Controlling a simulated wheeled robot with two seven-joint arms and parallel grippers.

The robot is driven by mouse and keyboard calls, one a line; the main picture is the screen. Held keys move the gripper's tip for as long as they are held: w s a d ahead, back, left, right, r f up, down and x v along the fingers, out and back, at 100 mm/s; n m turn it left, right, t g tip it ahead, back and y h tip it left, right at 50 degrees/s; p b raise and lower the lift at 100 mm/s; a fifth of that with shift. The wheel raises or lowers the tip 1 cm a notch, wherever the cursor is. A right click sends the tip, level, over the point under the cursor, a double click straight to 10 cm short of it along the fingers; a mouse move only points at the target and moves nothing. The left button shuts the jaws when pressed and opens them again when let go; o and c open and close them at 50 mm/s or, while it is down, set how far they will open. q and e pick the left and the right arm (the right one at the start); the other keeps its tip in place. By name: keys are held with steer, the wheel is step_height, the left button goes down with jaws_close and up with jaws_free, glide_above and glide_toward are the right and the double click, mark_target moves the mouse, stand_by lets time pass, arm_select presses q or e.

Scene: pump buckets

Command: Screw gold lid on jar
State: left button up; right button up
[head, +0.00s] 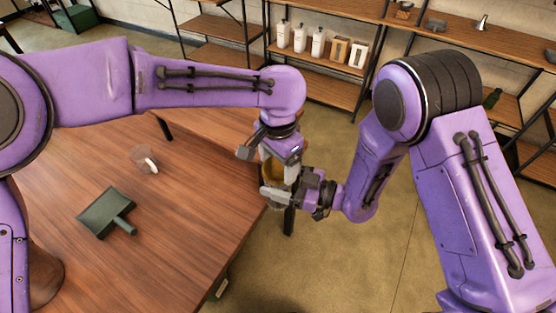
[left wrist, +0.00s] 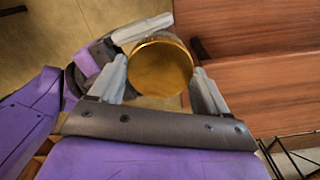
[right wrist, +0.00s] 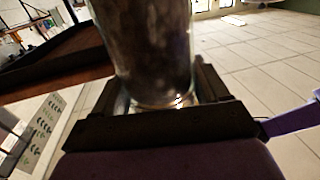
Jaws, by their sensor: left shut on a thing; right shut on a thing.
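The round gold lid (left wrist: 160,68) sits between the fingers of my left gripper (left wrist: 160,88), which is shut on it, in the left wrist view. The glass jar (right wrist: 148,45), with dark contents, stands between the fingers of my right gripper (right wrist: 160,88) in the right wrist view; that gripper is shut on it. In the head view, the left gripper (head: 279,168) is above the right gripper (head: 283,193), and both meet just off the table's right edge. The fingers hide most of the lid and jar there. I cannot tell whether the lid is seated on the rim.
The wooden table (head: 190,215) fills the left. On it lie a dark green dustpan (head: 106,212) and a small clear container (head: 143,159) with something white. Shelves (head: 318,90) with white bottles stand at the back. Open floor (head: 340,255) lies below the grippers.

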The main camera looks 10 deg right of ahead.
arm_select(q)
steer(key=shift+f, duration=0.5)
